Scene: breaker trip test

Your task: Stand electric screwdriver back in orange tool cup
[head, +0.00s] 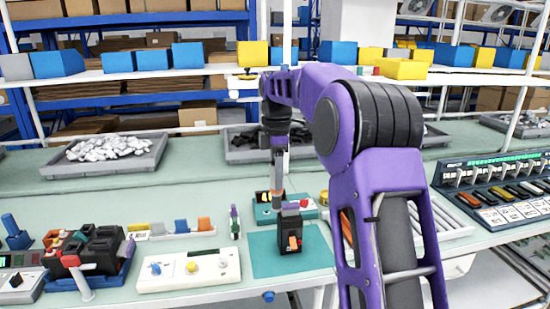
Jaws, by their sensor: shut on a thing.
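My gripper (276,139) hangs from my purple arm near the middle of the head view, pointing down. I cannot clearly make out the orange tool cup; my arm hides part of the bench on the right.
A green box (265,213) with a red button stands behind the breaker. A white switch panel (190,268) and black breakers (95,250) are to the left. A tray of white parts (105,155) lies farther back. A tester panel (500,188) is at right.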

